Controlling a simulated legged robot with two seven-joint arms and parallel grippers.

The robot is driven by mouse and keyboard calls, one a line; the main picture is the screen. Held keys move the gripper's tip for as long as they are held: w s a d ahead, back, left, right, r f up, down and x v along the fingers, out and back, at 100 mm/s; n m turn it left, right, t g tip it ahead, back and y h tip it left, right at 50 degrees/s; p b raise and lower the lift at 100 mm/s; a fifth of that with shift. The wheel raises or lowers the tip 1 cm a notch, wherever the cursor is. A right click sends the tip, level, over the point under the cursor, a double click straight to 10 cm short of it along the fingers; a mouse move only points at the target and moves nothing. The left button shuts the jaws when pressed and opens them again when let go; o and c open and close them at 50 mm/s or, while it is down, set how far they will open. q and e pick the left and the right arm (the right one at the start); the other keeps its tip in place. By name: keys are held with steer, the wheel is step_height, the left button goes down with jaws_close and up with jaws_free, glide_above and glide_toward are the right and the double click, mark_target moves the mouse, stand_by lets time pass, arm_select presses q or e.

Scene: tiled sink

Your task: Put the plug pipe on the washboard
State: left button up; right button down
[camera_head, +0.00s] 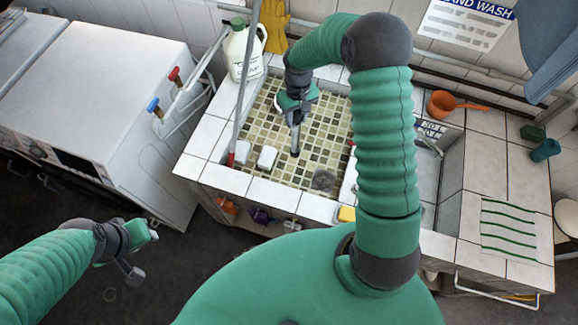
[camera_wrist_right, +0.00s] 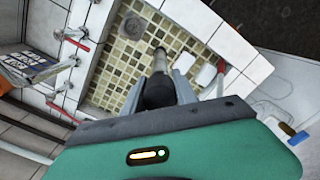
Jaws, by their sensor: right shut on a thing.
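The plug pipe (camera_head: 295,142), a dark, slim tube with a grey lower end, hangs down from my right gripper (camera_head: 295,116) over the tiled sink basin (camera_head: 322,140). In the right wrist view, the pipe (camera_wrist_right: 159,60) is between the two fingers of my right gripper (camera_wrist_right: 172,78), which is shut on it. I cannot tell whether its lower end touches the basin floor. A white panel with green ridges, which looks like the washboard (camera_head: 508,229), lies on the tiled counter at the right. My left gripper (camera_head: 143,252) is empty, fingers apart, low at the left.
Two white soap-like blocks (camera_head: 267,157) are at the basin's front left. A round drain (camera_head: 323,180) is in the basin floor. A white jug (camera_head: 243,50) and yellow gloves (camera_head: 274,25) are behind. An orange dipper (camera_head: 442,104) and teal cup (camera_head: 545,150) stand at right.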

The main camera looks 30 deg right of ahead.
mark_target(295, 143)
step_height(295, 143, down, 4)
steer(key=b, duration=0.3)
steer(key=shift+s, duration=0.15)
steer(key=shift+a+f+b, duration=0.2)
steer(key=shift+f+b, duration=0.5)
steer(key=shift+b, duration=0.2)
steer(key=shift+w+f, duration=0.2)
steer(key=shift+f, duration=0.15)
step_height(295, 143, down, 9)
steer(key=p, duration=0.3)
steer(key=shift+d+p, duration=0.15)
steer(key=shift+p, duration=0.2)
steer(key=shift+f, duration=0.1)
steer(key=c, duration=1)
jaws_free()
steer(key=shift+o, duration=0.2)
